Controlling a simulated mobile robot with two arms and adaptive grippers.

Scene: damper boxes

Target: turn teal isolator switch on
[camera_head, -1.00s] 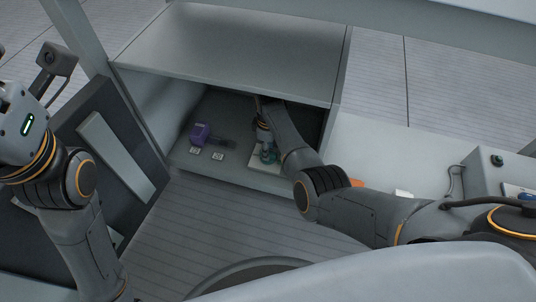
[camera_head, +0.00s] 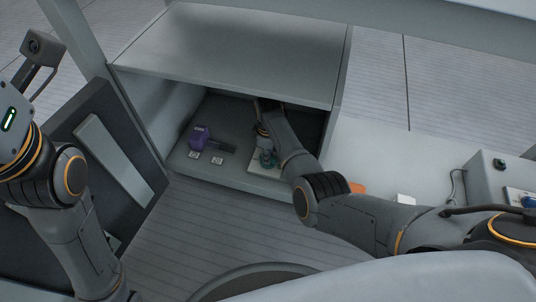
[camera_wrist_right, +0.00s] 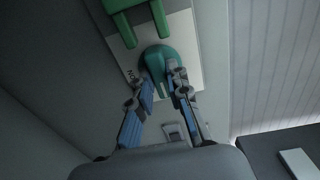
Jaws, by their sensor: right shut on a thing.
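The teal isolator switch (camera_wrist_right: 160,62) is a rounded knob on a white plate (camera_wrist_right: 183,30) in the right wrist view. My right gripper (camera_wrist_right: 163,84) has its two fingers on either side of the knob, shut on it. In the head view, the teal switch (camera_head: 267,159) shows low inside the open box, beside my right forearm. The arm hides part of the plate there, and the finger contact is too small to make out. The knob's exact on or off position cannot be read.
A purple switch (camera_head: 198,136) with a dark handle sits left of the teal one, with small labels in front. The box's top panel (camera_head: 235,50) overhangs my right arm. A green part (camera_wrist_right: 130,24) is close beyond the knob. An orange object (camera_head: 357,188) lies right.

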